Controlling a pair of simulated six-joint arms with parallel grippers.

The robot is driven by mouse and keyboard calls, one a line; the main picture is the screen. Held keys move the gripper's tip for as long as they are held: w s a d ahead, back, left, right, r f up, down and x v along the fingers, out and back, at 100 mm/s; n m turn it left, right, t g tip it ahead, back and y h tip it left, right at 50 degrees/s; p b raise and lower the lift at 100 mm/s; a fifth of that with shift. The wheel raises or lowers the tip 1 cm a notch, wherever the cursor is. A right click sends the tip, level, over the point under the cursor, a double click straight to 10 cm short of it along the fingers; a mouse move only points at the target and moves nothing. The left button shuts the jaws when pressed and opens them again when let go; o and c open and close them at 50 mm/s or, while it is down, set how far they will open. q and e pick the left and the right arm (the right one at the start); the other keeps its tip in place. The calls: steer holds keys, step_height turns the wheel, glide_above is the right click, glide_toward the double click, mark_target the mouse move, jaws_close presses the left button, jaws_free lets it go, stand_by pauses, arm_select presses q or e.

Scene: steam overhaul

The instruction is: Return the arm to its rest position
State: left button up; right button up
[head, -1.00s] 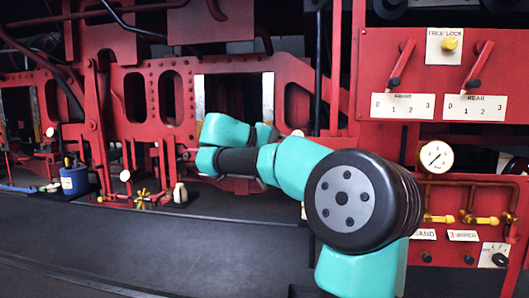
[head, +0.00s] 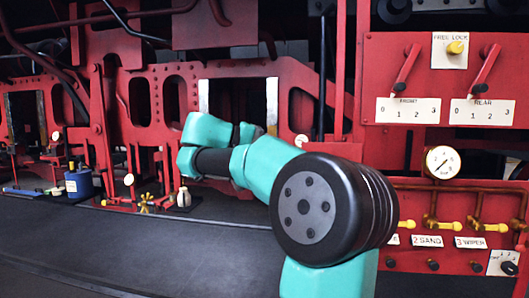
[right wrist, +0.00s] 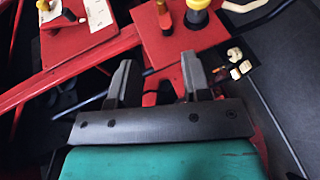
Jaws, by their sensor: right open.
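My right arm, teal and black, stretches across the middle of the head view, bent at the elbow and pointing away toward the red frame. Its gripper is hidden there behind the arm. In the right wrist view my right gripper (right wrist: 158,82) shows its two grey fingers apart, with nothing held between them. My left gripper is not in view.
A red lever panel (head: 440,80) marked front and rear stands at the upper right, above a gauge (head: 442,162) and yellow valves. A blue pot (head: 79,183), a small yellow valve (head: 146,203) and a pale bottle (head: 184,198) stand left. The dark bench (head: 130,250) is clear in front.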

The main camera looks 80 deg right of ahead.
steer(key=w+f+n+t, duration=0.4)
steer(key=w+f+n, duration=0.2)
steer(key=w+f, duration=0.85)
steer(key=w+f+n+t, duration=0.5)
steer(key=w+f, duration=0.5)
steer(key=f, duration=0.9)
steer(key=w+a+f+n+t+y, duration=0.2)
steer(key=w+a+f+y, duration=0.2)
steer(key=a+f, duration=1)
steer(key=w+a+f+n+t+y, duration=0.15)
steer(key=w+a+f+y, duration=0.25)
steer(key=a+f, duration=1)
steer(key=s+a+f+m+y, duration=0.1)
steer(key=s+a+f, duration=0.3)
steer(key=a+f, duration=0.3)
steer(key=s+a+f+m+t+y, duration=0.1)
steer(key=s+a+f, duration=0.3)
steer(key=a+f, duration=0.4)
steer(key=shift+s+a+f, duration=0.2)
steer(key=shift+s+a, duration=0.05)
steer(key=shift+a, duration=0.25)
